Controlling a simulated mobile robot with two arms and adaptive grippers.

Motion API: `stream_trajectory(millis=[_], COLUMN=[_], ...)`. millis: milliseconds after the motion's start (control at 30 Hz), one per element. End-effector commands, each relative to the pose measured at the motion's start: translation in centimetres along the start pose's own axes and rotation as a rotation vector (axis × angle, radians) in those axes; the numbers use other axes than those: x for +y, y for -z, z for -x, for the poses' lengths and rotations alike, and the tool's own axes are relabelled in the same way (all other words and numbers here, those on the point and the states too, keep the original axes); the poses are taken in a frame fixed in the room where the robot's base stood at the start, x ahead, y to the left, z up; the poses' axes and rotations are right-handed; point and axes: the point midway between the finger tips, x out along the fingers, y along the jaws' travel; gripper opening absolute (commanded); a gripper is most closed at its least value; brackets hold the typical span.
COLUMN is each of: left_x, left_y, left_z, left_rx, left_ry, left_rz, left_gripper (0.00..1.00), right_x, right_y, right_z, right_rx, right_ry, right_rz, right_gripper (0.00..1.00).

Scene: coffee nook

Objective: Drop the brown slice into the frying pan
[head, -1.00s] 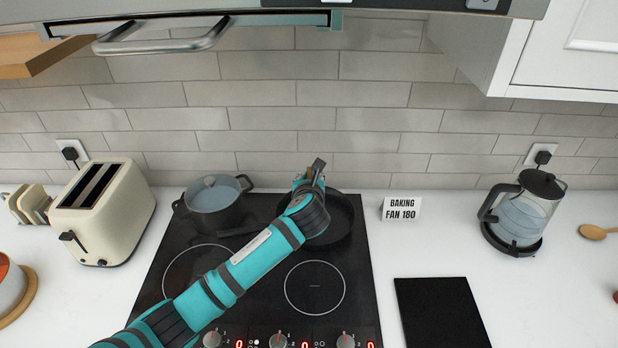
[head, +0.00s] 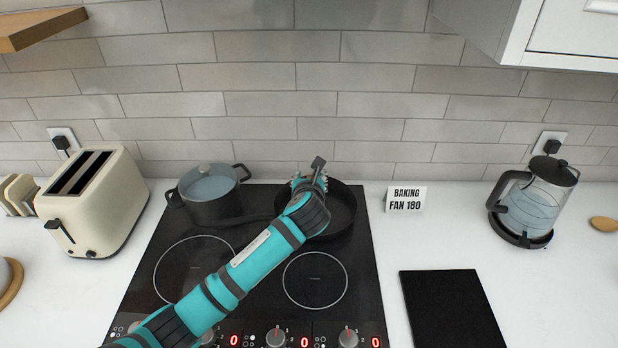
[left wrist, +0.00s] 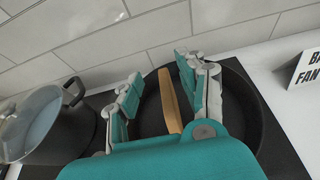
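The brown slice (left wrist: 170,102) shows as a narrow tan strip between the fingers of my left gripper (left wrist: 160,80) in the left wrist view. The fingers are spread, with a clear gap between the slice and the left finger. The slice is seen against the dark inside of the frying pan (left wrist: 250,130); I cannot tell whether it touches the pan floor. In the head view my left gripper (head: 310,182) is over the frying pan (head: 343,208) on the back right of the hob, and the slice is hidden. My right gripper is not in view.
A lidded grey pot (head: 208,195) stands left of the pan on the hob (head: 250,280). A cream toaster (head: 92,205) is at left. A sign (head: 405,200), a glass kettle (head: 537,205) and a black board (head: 452,308) are at right. The tiled wall is close behind.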

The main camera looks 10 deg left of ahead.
Motion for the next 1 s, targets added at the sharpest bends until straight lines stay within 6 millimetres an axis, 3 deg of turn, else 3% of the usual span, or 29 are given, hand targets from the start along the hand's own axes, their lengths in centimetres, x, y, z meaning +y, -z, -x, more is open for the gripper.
stream_trajectory(millis=[367, 800, 1000], left_x=[-0.1, 0.0, 0.0], left_y=[0.0, 0.0, 0.0], left_z=[1.0, 9.6, 11.7], left_rx=[-0.001, -0.001, 0.000], left_ry=[0.002, 0.003, 0.001], left_rz=[0.000, 0.000, -0.001], left_gripper=[0.41, 0.41, 0.41], right_x=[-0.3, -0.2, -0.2], right_y=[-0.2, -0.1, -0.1], right_z=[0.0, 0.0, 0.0], right_rx=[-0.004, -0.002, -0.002], right_ry=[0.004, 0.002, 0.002], right_rz=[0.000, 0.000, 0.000], right_gripper=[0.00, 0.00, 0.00])
